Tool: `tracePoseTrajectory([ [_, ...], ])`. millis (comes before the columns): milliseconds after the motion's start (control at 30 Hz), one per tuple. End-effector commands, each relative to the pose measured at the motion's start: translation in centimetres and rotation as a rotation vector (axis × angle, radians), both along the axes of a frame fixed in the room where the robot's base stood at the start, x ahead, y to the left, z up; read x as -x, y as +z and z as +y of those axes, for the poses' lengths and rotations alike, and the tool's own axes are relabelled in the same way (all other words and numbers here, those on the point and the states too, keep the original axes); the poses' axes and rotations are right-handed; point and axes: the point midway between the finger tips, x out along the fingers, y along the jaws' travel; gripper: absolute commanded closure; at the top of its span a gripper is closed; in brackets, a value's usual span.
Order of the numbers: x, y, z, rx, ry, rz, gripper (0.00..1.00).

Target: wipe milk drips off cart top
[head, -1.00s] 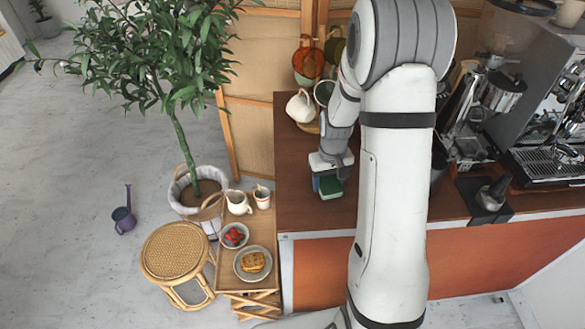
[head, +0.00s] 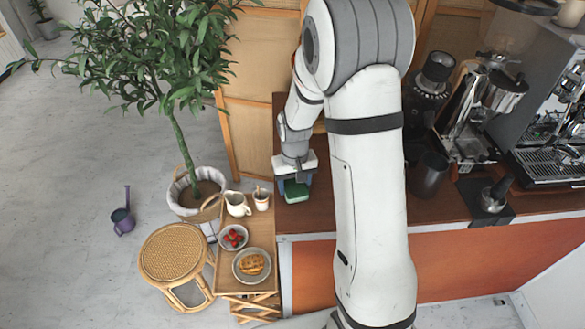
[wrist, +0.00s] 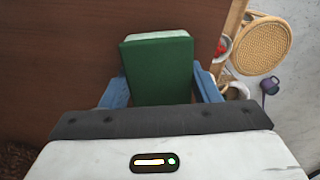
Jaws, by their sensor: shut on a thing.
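My gripper (head: 295,180) is shut on a green sponge (head: 296,193) with a pale layer on its far side. They are at the left end of the brown wooden cart top (head: 440,208). In the wrist view the sponge (wrist: 160,72) sits between the blue fingers of my gripper (wrist: 162,88), over the bare cart top (wrist: 60,60). I cannot tell whether the sponge touches the surface. No milk drips can be made out; my arm hides much of the cart top.
A low side table beside the cart's left end holds a white pitcher (head: 237,204), a cup (head: 261,200), a strawberry bowl (head: 233,237) and a pastry plate (head: 251,265). A rattan stool (head: 177,253) stands left. A dark cup (head: 430,175) and espresso machine (head: 550,150) are right.

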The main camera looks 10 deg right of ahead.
Motion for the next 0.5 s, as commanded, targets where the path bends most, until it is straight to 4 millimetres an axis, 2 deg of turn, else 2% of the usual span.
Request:
tracePoseTrajectory([
  [33, 0.0, -0.1, 0.4, 0.000, 0.000, 0.000, 0.66],
  [167, -0.1, 2.8, 0.2, 0.000, -0.004, -0.005, 0.66],
  [500, 0.0, 5.6, 0.0, 0.000, -0.008, 0.000, 0.66],
])
